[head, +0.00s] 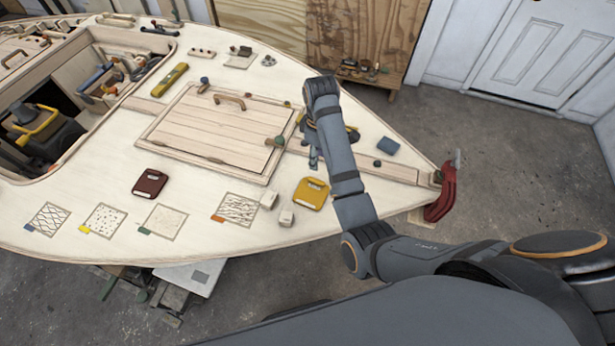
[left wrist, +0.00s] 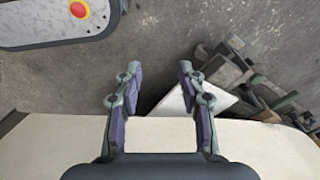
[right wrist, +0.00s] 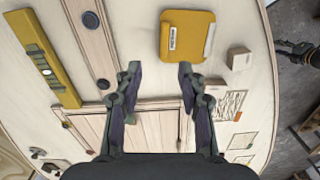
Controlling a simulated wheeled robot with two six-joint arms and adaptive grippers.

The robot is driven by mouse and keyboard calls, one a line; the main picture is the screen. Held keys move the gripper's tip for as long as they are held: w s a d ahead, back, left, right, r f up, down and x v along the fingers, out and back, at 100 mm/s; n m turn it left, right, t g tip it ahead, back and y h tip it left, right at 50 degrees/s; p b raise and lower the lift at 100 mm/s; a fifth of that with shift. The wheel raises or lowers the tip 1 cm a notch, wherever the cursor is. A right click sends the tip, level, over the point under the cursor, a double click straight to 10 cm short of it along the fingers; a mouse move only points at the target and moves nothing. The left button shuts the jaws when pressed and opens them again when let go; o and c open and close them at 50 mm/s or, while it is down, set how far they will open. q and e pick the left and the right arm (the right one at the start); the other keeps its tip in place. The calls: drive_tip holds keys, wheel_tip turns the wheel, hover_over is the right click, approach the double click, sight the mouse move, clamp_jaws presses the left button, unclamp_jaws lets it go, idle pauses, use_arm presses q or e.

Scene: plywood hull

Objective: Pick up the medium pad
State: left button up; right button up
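Three pads lie flat on the pale deck: a dark red one (head: 150,183), a yellow one (head: 311,194) and a small blue one (head: 388,146). I cannot tell from the pictures which is the medium one. My right gripper (head: 314,160) points down above the deck, just beyond the yellow pad. In the right wrist view the yellow pad (right wrist: 187,37) lies ahead of the open, empty fingers (right wrist: 157,75), apart from them. My left gripper (left wrist: 157,75) is open and empty over the hull's edge and the floor; it is not seen in the head view.
A wooden hatch (head: 215,128) with a handle lies left of my right gripper. White blocks (head: 286,218) and textured sample patches (head: 237,208) lie near the yellow pad. A yellow level (right wrist: 42,58) shows in the right wrist view. A red fitting (head: 441,195) stands at the bow.

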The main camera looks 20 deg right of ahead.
sight(318, 180)
use_arm(q)
drive_tip(key=s+f+g+b, duration=0.1)
drive_tip(key=s+f+b, duration=0.25)
drive_tip(key=s, duration=0.65)
use_arm(e)
drive_tip(key=f, duration=0.1)
drive_tip(key=s+f, duration=0.1)
drive_tip(key=f, duration=0.2)
drive_tip(key=shift+s+a+f+p, duration=0.1)
drive_tip(key=shift+s+f+p, duration=0.2)
drive_tip(key=shift+p, duration=0.05)
drive_tip(key=shift+f+p, duration=0.35)
drive_tip(key=shift+f, duration=0.6)
drive_tip(key=f, duration=0.3)
drive_tip(key=shift+w+f, duration=0.15)
drive_tip(key=shift+w, duration=0.05)
drive_tip(key=c, duration=0.4)
use_arm(q)
drive_tip(key=shift+t, duration=0.3)
drive_tip(key=w, duration=0.2)
drive_tip(key=w+r, duration=0.1)
drive_tip(key=w, duration=0.1)
drive_tip(key=shift+w+r, duration=0.1)
drive_tip(key=shift+w, duration=0.1)
use_arm(e)
clamp_jaws()
